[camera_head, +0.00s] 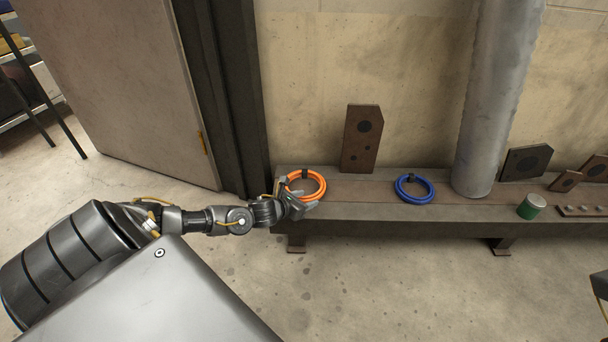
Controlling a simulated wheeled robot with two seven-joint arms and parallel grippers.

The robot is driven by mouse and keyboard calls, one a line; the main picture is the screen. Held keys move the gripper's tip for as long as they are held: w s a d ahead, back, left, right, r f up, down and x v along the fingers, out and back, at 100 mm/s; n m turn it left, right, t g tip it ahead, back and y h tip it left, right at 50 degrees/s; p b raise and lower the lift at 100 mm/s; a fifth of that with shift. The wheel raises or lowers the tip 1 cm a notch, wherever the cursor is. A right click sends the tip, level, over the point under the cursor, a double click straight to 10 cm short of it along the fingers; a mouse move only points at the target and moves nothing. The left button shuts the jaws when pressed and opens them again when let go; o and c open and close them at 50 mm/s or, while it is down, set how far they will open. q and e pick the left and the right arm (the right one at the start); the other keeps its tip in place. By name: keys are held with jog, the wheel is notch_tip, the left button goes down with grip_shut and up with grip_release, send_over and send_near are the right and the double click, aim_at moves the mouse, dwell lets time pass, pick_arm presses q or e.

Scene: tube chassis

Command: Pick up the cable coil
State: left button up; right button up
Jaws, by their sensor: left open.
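An orange cable coil (321,178) with a dark tie lies at the left end of a low bench. A blue cable coil (428,196), also with a dark tie, lies further right on the same bench. My left gripper (303,203) is open at the near left side of the orange coil and covers part of its ring. I cannot tell whether the fingers touch the coil or are around its ring. My right gripper is not in view.
The low bench (360,211) runs along the wall. A rusty plate (361,139) leans behind the coils. A thick grey pipe (494,110) stands right of the blue coil. A green can (531,207) and several dark plates are further right. The floor in front is clear.

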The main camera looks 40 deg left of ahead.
aim_at(314, 197)
pick_arm(q)
jog(key=shift+f+b+x, duration=0.15)
jog(key=shift+b+x, duration=0.7)
jog(key=shift+x, duration=0.3)
jog(key=shift+f+b+x, duration=0.15)
jog(key=shift+b+x, duration=0.7)
jog(key=shift+x, duration=0.3)
jog(key=shift+w+d+f, duration=0.1)
jog(key=shift+w+d, duration=0.05)
jog(key=shift+w, duration=0.2)
jog(key=shift+c, duration=0.4)
grip_shut()
